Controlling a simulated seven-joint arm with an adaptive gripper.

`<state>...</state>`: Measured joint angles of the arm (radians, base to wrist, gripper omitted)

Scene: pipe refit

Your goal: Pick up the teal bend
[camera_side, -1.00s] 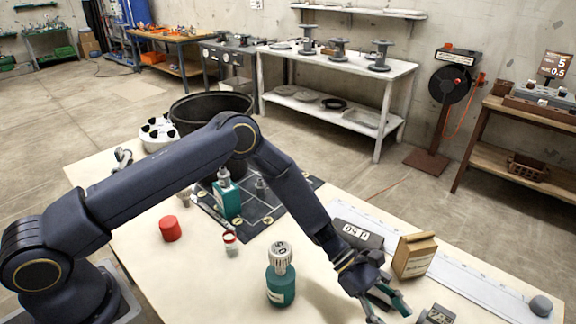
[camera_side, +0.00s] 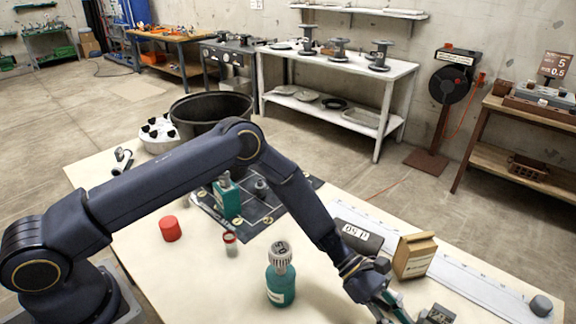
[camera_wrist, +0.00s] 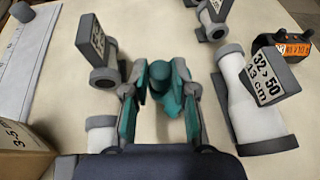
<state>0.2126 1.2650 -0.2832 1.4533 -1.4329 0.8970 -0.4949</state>
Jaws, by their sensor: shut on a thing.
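In the wrist view the teal bend (camera_wrist: 162,84) sits between the two fingers of my gripper (camera_wrist: 160,76). The fingers close on it from left and right, and its lower part runs back toward the palm. In the side view my gripper (camera_side: 393,303) is low at the table's front right, close to the picture's bottom edge. The bend is hard to tell from the teal finger parts there. Whether it still touches the table cannot be told.
Labelled pipe fittings stand left (camera_wrist: 98,50) and right (camera_wrist: 252,98) of the fingers, with an orange-faced device (camera_wrist: 283,48) beyond. A cardboard box (camera_side: 413,256) and a white ruler strip (camera_side: 462,281) lie near my gripper. A teal bottle (camera_side: 281,285) stands to its left.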

